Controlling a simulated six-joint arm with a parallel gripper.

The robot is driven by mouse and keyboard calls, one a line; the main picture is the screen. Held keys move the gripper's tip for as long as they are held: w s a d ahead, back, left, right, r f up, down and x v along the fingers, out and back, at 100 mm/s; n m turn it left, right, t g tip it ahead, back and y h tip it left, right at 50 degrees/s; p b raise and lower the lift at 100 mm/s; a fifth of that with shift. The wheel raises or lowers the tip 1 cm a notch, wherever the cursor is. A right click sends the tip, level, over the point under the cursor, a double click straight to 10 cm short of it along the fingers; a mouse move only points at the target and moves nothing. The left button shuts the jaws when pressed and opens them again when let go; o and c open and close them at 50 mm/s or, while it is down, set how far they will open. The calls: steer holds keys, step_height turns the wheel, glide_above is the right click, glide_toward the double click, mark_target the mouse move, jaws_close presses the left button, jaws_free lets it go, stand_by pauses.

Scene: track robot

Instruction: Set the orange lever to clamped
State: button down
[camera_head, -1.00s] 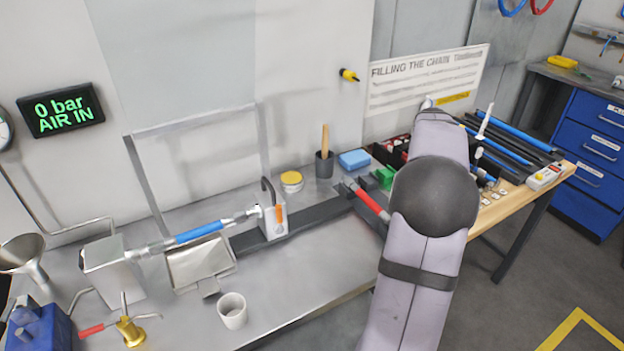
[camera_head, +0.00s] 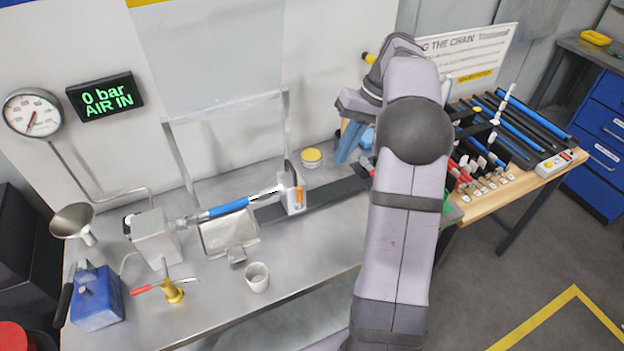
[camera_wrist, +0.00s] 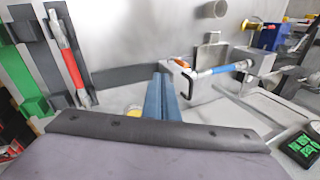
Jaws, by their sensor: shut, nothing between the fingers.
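The orange lever (camera_head: 299,194) stands roughly upright on the face of a small grey clamp block (camera_head: 290,205) on the bench. In the wrist view the orange lever (camera_wrist: 179,61) is small, ahead and right of my fingers, near a black hooked handle (camera_wrist: 186,76). My gripper (camera_head: 347,152), with blue fingers, is above the back of the bench, right of the block and apart from the lever. In the wrist view my gripper (camera_wrist: 161,78) has its fingers together and empty. My arm hides part of the bench.
A yellow-lidded tin (camera_head: 311,157) stands behind the block. A white cup (camera_head: 257,277) and a metal tray (camera_head: 230,233) are on the bench to the left. A red-handled brass valve (camera_head: 172,291) is further left. A hose rack (camera_head: 515,125) is at right.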

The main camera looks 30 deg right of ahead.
steer(key=shift+f, duration=0.1)
steer(key=p, duration=0.2)
glide_toward(299, 198)
steer(key=d+f, duration=0.4)
steer(key=f, duration=0.1)
steer(key=shift+w+a+f+p, duration=0.15)
steer(key=shift+a+p, duration=0.5)
steer(key=shift+a, duration=0.4)
steer(key=shift+w+a+f+p, duration=0.15)
steer(key=shift+a+p, duration=0.45)
steer(key=shift+a, duration=0.4)
